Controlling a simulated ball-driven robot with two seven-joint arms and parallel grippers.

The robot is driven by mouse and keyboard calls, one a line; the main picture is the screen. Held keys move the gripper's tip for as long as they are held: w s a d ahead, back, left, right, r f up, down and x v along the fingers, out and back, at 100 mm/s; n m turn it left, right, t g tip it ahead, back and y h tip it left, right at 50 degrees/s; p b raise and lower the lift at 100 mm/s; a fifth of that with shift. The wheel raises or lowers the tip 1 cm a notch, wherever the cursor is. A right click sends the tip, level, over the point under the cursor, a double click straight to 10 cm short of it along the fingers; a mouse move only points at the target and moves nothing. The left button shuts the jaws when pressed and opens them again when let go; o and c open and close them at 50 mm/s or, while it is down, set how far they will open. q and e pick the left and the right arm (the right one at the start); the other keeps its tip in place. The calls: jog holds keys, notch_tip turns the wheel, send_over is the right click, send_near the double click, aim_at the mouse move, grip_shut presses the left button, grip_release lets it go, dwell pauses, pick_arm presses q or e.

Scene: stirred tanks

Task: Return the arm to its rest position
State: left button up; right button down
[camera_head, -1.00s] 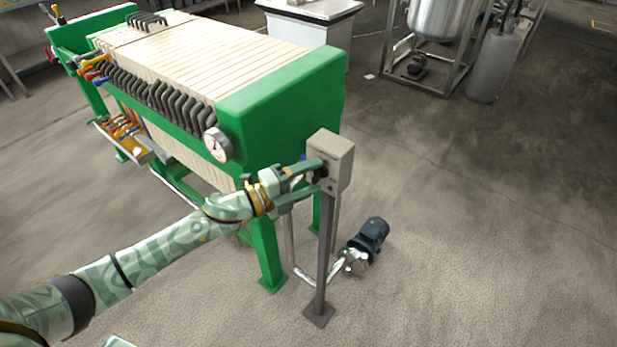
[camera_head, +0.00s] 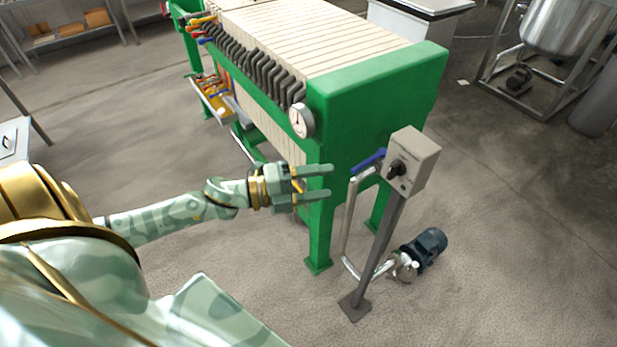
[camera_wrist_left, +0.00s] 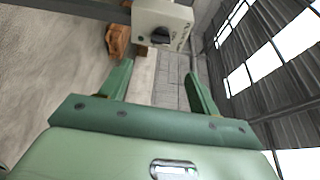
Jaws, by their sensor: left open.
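My left gripper (camera_head: 318,184) is open and empty in the head view. Its fingers point right, with a clear gap to the grey switch box (camera_head: 411,163) on its post. The box has a black rotary knob (camera_head: 396,168) on its face. The left wrist view also shows the box (camera_wrist_left: 163,16) beyond and above the two spread green fingers (camera_wrist_left: 160,90), with nothing between them. My left arm reaches in from the left, bent. My right gripper is not in view.
A green filter press (camera_head: 375,100) with pale plates and a round gauge (camera_head: 301,121) stands just behind my gripper. A blue-handled valve (camera_head: 369,161) and pipe, and a dark pump motor (camera_head: 424,246), are near the post. A steel tank (camera_head: 560,28) stands at back right. Floor in front is clear.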

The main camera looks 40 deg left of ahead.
pick_arm(q)
jog(key=shift+v, duration=1.05)
